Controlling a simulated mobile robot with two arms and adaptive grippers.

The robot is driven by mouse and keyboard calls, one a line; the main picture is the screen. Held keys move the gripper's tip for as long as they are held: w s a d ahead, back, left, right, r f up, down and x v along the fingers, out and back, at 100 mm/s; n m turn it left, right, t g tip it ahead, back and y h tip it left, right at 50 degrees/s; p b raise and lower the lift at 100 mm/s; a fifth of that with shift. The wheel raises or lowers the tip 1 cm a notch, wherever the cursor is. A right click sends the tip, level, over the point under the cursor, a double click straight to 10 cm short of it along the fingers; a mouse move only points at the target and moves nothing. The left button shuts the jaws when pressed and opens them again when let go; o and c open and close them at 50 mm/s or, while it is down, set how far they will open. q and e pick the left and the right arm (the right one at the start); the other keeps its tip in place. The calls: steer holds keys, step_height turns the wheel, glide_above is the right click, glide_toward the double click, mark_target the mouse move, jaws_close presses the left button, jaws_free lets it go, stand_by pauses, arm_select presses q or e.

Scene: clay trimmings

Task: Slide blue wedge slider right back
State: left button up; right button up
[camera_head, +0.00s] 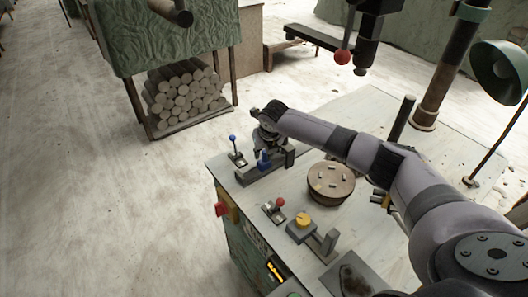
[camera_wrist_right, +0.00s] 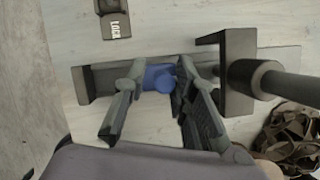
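The blue wedge slider (camera_head: 263,160) sits on a dark grey rail (camera_head: 248,177) at the far left part of the table. In the right wrist view the slider (camera_wrist_right: 158,77) is on its rail (camera_wrist_right: 100,80), with a round blue knob facing the camera. My right gripper (camera_wrist_right: 160,76) is down over it, one finger on each side, the right finger very close to the knob and a gap beside the left. Contact is unclear. The wrist partly hides the rail in the head view. My left gripper is not in view.
A blue-knobbed lever (camera_head: 236,152) stands left of the rail. A round wooden turntable (camera_head: 330,184), red-knobbed lever (camera_head: 274,209) and yellow knob (camera_head: 303,219) are nearer. In the wrist view a dark bracket (camera_wrist_right: 235,65) with a rod (camera_wrist_right: 285,84) stands right of the gripper.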

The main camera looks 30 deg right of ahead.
steer(key=shift+o, duration=0.9)
steer(key=shift+d+f, duration=0.1)
steer(key=shift+d, duration=0.05)
steer(key=shift+s+r, duration=0.1)
steer(key=shift+r, duration=0.25)
steer(key=v, duration=1.1)
steer(key=shift+r, duration=0.15)
